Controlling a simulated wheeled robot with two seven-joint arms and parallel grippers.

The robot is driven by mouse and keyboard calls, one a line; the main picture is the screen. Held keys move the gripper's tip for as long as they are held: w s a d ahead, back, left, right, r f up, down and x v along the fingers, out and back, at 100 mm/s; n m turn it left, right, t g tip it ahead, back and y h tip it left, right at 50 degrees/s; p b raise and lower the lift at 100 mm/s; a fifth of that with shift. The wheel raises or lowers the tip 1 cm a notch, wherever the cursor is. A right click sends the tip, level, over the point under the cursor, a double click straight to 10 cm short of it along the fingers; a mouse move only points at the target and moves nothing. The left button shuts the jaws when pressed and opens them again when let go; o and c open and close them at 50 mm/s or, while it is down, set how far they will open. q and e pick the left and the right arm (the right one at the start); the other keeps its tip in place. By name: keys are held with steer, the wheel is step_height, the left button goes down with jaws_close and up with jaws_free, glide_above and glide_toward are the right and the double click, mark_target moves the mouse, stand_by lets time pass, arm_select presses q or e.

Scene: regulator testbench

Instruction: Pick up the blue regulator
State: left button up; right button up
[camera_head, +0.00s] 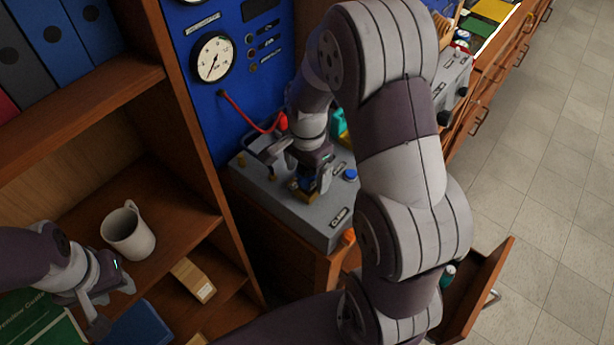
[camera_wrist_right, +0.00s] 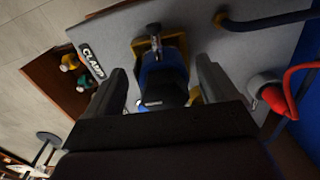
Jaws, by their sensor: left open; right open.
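The blue regulator (camera_wrist_right: 165,78) sits at the grey clamp bench (camera_wrist_right: 118,38) in the right wrist view, with a metal stem and yellow clamp parts around it. My right gripper (camera_wrist_right: 163,88) is open, with one finger on each side of the regulator; I cannot tell whether either touches it. In the head view, my right gripper (camera_head: 304,182) is low over the bench (camera_head: 325,215) and hides most of the regulator. My left gripper (camera_head: 114,304) is open and empty at the lower left, in front of the shelf.
A blue panel with a gauge (camera_head: 213,58) stands behind the bench. A red connector (camera_wrist_right: 274,98) and its hose lie close to the right gripper. A white mug (camera_head: 128,232) stands on the wooden shelf near my left gripper. An open drawer (camera_head: 480,290) juts out at lower right.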

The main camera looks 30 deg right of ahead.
steer(key=shift+w+f, duration=0.1)
steer(key=shift+w, duration=0.05)
steer(key=c, duration=1.5)
steer(key=shift+c, duration=0.2)
